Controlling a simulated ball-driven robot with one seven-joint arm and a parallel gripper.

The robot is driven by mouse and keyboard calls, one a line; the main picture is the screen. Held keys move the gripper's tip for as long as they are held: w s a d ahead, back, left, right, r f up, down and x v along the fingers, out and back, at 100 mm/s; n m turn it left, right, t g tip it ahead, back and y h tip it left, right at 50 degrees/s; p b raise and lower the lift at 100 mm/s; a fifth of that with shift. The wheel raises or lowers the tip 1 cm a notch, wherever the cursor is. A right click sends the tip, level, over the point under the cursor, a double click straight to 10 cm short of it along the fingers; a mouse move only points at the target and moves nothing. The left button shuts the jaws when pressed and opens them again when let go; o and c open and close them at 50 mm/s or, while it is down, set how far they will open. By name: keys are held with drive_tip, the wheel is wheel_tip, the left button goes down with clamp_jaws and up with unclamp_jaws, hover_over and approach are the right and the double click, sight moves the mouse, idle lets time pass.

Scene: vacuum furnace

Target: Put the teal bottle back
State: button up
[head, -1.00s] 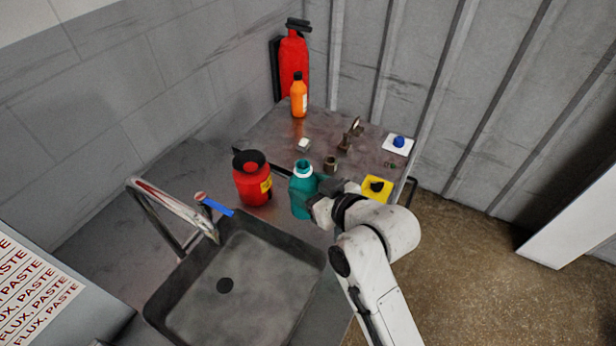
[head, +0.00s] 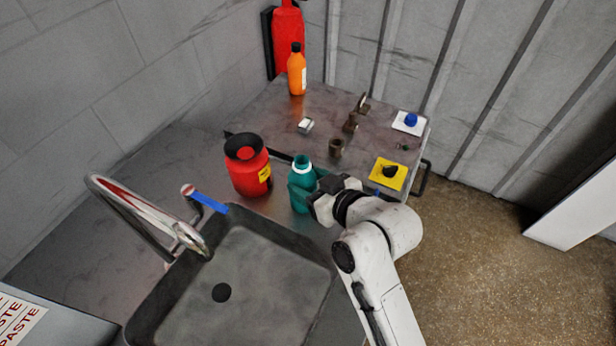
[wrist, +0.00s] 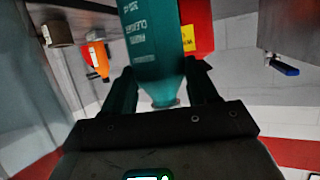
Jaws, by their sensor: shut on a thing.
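The teal bottle (head: 301,187) stands upright, with a white ring at its neck, near the sink's far right corner. My gripper (head: 304,196) is shut on its body from the right. In the wrist view the bottle (wrist: 152,45) shows upside down between my gripper's two fingers (wrist: 162,88), with pale lettering on its side. I cannot tell whether its base touches the counter.
A red canister (head: 247,172) stands just left of the bottle. The sink (head: 265,270) and faucet (head: 140,215) are in front and left. The cart top (head: 290,115) behind holds an orange bottle (head: 297,75), small metal parts and a yellow pad (head: 388,184).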

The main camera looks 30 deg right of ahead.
drive_tip(key=shift+f, duration=0.35)
drive_tip(key=shift+f, duration=0.15)
drive_tip(key=o, duration=1.2)
drive_tip(key=shift+p+v, duration=0.3)
drive_tip(key=shift+v, duration=5.75)
